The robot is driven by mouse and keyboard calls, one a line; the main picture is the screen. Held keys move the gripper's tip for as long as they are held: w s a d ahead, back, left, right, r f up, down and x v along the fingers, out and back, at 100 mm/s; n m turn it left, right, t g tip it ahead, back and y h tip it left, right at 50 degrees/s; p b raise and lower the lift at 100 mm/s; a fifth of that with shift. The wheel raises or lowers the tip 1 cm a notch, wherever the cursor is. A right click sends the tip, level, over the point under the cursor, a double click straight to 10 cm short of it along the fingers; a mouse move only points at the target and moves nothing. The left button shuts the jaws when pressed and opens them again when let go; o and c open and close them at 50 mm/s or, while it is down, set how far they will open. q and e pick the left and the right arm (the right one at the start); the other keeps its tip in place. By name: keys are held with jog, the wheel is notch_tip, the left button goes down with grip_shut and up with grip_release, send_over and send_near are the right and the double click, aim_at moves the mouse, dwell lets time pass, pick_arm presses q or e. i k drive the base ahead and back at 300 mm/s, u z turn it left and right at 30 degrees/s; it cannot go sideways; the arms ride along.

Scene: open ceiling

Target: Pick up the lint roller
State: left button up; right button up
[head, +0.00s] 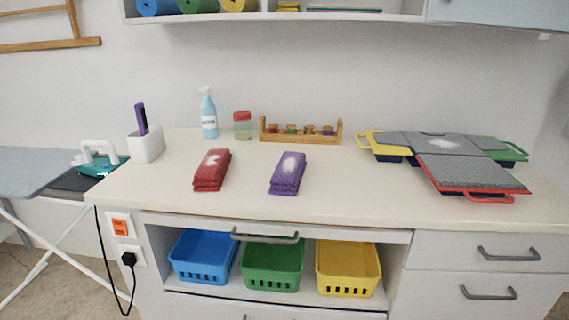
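No lint roller can be made out for certain. A purple handle-like object (141,119) stands upright in a white holder (147,146) at the back left of the counter; its lower part is hidden in the holder, so I cannot tell what it is. Neither of my grippers shows in the head view.
The cream counter (340,184) holds a red folded cloth (212,169), purple folded cloth (288,173), spray bottle (208,115), red-lidded jar (242,125), wooden rack (300,137) and grey-topped trays (470,172). An ironing board with an iron (98,160) stands left. The counter's front middle is clear.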

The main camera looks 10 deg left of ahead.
aim_at(140, 109)
jog(key=u, duration=2.6)
jog(key=i, duration=1.2)
jog(key=z, duration=2.7)
